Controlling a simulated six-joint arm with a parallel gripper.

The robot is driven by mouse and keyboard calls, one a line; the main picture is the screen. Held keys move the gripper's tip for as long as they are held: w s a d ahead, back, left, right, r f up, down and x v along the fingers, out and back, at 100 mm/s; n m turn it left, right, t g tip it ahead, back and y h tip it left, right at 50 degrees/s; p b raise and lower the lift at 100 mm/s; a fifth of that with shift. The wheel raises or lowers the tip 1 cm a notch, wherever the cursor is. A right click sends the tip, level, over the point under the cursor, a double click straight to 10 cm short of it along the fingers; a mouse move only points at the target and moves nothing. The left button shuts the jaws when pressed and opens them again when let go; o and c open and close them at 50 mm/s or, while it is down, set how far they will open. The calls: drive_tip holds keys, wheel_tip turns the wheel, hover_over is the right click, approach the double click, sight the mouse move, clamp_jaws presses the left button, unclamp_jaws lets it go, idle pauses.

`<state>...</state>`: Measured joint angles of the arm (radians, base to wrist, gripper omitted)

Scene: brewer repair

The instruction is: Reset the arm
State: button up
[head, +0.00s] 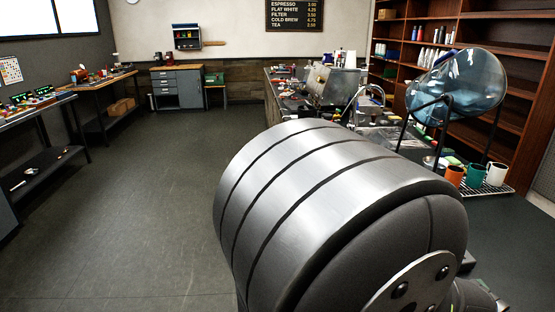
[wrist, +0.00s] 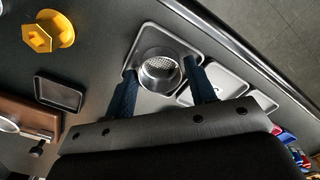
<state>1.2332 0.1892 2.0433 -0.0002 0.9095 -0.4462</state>
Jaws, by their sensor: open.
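In the wrist view my gripper (wrist: 162,87) is open, its two blue-tipped fingers spread apart. A round metal filter basket (wrist: 163,72) with a perforated bottom shows between and beyond the fingertips. It sits on a small metal tray (wrist: 139,50); I cannot tell whether the fingers touch it. In the head view a large grey part of my own arm fills the lower middle, and my gripper is not visible there.
Yellow part (wrist: 50,32), dark small tray (wrist: 59,93) and a brown block (wrist: 22,117) lie left on the counter; light trays (wrist: 226,92) lie right. In the head view, a blue water bottle (head: 470,80) on a stand and mugs (head: 475,175) stand right. The floor (head: 130,210) is clear.

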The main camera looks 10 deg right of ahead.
wheel_tip(320, 180, up, 12)
wheel_tip(320, 180, down, 12)
drive_tip(key=shift+d, duration=0.1)
wheel_tip(320, 180, up, 4)
drive_tip(key=shift+f, duration=0.25)
drive_tip(key=s+a+r, duration=0.2)
drive_tip(key=s+r, duration=0.5)
drive_tip(key=s, duration=0.5)
drive_tip(key=w+d+r+m, duration=0.1)
drive_tip(key=w+d+m, duration=0.1)
drive_tip(key=d+m, duration=0.5)
drive_tip(key=w+d+r+m, duration=0.1)
drive_tip(key=w+d+m, duration=0.1)
drive_tip(key=d+m, duration=0.5)
drive_tip(key=shift+w+d+m, duration=0.2)
drive_tip(key=shift+w+m, duration=0.05)
drive_tip(key=shift+m, duration=1.95)
drive_tip(key=shift+o, duration=0.4)
